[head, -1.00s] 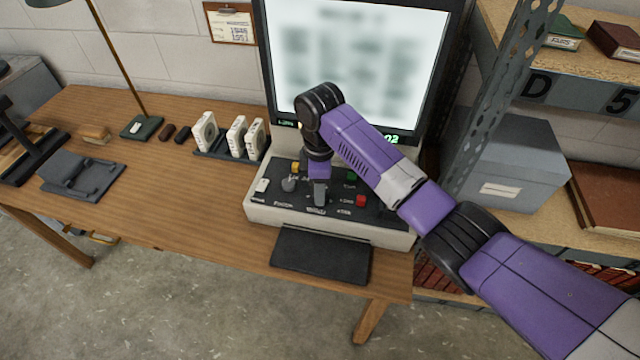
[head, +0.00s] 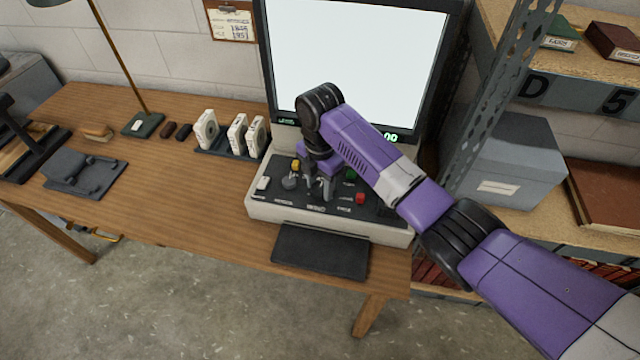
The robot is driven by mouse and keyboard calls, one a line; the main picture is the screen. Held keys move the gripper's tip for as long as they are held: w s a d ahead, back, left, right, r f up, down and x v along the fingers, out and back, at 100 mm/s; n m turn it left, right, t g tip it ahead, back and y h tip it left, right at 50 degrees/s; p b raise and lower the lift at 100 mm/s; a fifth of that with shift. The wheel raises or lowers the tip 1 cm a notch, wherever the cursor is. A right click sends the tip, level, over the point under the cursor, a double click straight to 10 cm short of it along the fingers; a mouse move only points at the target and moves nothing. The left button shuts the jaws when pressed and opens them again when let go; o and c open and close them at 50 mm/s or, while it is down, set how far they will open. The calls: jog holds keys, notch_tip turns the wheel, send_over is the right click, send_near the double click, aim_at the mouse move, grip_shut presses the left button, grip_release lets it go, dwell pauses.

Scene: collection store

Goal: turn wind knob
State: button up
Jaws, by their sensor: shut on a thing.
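The microfilm reader's control panel (head: 338,208) is dark, set in a pale base under a large screen (head: 355,62), which is plain white. My gripper (head: 319,192) points down at the middle of the panel, with a finger on each side. It is shut on the wind knob, which is mostly hidden between the fingers and under the wrist. A grey round knob (head: 289,183) stands just left of the gripper, apart from it. A green display (head: 390,136) glows below the screen, partly behind my arm.
A red button (head: 360,198), a green button (head: 351,174), a yellow button (head: 296,165) and a white switch (head: 263,184) surround the gripper closely. White film boxes (head: 238,135) stand to the left. A metal shelf post (head: 490,110) rises close to my arm at right.

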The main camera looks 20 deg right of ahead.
aim_at(319, 188)
jog(key=shift+a+r+n, duration=0.1)
jog(key=shift+n, duration=0.3)
jog(key=o, duration=1.4)
jog(key=shift+r+b, duration=0.45)
jog(key=shift+r, duration=3.45)
